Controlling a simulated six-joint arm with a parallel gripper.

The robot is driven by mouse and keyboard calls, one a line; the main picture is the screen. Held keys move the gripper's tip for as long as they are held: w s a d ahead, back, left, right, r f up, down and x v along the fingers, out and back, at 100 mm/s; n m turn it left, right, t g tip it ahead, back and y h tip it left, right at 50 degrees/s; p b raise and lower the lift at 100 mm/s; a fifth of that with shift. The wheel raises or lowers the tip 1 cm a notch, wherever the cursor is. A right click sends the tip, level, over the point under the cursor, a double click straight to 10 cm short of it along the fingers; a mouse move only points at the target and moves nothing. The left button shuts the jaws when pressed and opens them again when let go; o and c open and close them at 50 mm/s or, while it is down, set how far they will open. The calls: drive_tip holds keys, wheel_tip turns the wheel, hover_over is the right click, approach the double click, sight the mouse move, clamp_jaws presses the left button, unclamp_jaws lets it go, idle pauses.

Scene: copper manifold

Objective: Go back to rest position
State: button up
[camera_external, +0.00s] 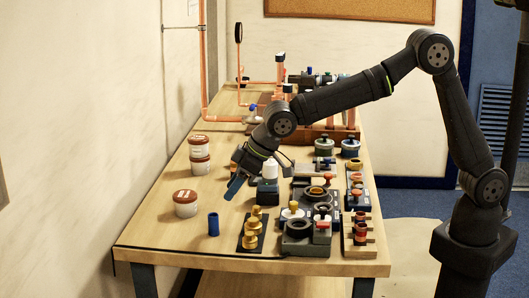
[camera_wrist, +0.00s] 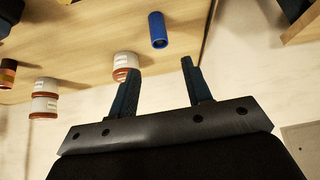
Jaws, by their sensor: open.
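My gripper (camera_external: 235,186) is above the wooden workbench (camera_external: 150,235), left of the middle, tilted down toward the left. In the wrist view its two blue fingers (camera_wrist: 158,82) stand apart with nothing held between them. A blue cylinder (camera_external: 213,224) stands upright on the bench in front of the gripper. It also shows beyond the fingertips in the wrist view (camera_wrist: 158,30). The cylinder is apart from the fingers. My arm reaches over the bench from the right.
White jars with brown lids stand at the left, one alone (camera_external: 185,205) and two stacked (camera_external: 200,158). Brass fittings (camera_external: 251,232) on a dark strip and several dark fixtures (camera_external: 298,238) fill the front right. Copper piping (camera_external: 240,117) stands at the back. The wall borders the left.

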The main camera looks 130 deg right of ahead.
sight(212, 216)
drive_tip(key=shift+f, duration=0.1)
drive_tip(key=x, duration=1.2)
drive_tip(key=shift+w, duration=0.1)
drive_tip(key=shift+a+r, duration=0.1)
drive_tip(key=shift+r, duration=1.1)
